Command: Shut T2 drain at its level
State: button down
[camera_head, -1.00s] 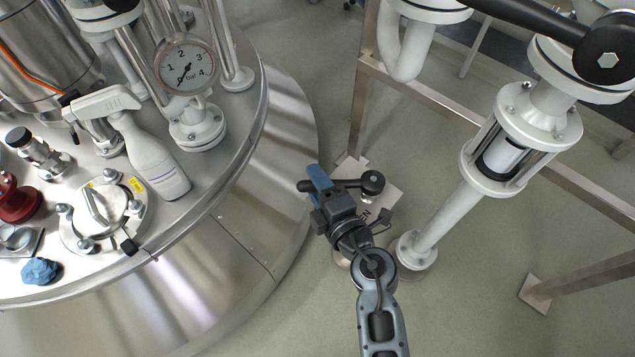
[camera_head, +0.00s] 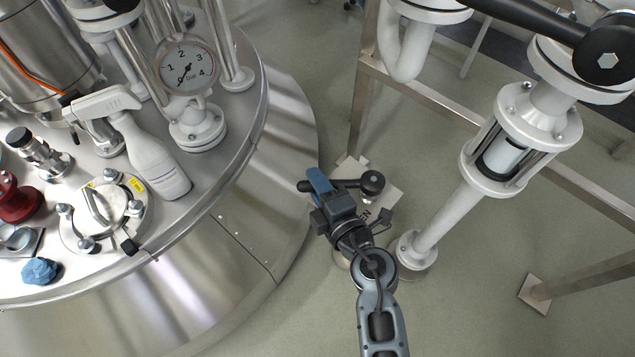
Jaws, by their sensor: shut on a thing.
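A black lever handle (camera_head: 348,184) with a round hub (camera_head: 372,183) lies low near the floor, between the steel vessel and the white pipework. My gripper (camera_head: 318,182), with blue fingers, is shut on the lever near its free left end. The lever points left, roughly level across the picture. My wrist and arm hide most of what is below it. A sight glass (camera_head: 502,158) with a pale filling sits in the slanting white pipe (camera_head: 443,222) at right. Its exact level is hard to read.
The steel vessel (camera_head: 285,150) stands close left of my gripper, carrying a spray bottle (camera_head: 155,158), a pressure gauge (camera_head: 187,65) and a blue crumpled cloth (camera_head: 40,270). A steel frame (camera_head: 470,115) crosses behind and to the right. Another black lever (camera_head: 530,18) is at top right. Floor shows between.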

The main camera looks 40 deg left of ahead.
jog(key=shift+w+a, duration=0.1)
jog(key=shift+w+a+r+m+t+h+p, duration=0.25)
jog(key=shift+m+t+p, duration=0.3)
jog(key=shift+p, duration=0.3)
jog(key=w+a+m+t+h+b, duration=0.2)
jog(key=w+m+t+h+b, duration=0.2)
jog(key=w+m+t+h, duration=0.3)
jog(key=shift+w+f+m+h, duration=0.25)
jog(key=shift+m+h, duration=0.3)
jog(key=shift+h, duration=0.3)
jog(key=c, duration=0.9)
grip_release()
jog(key=shift+c, duration=0.2)
jog(key=shift+s, duration=0.1)
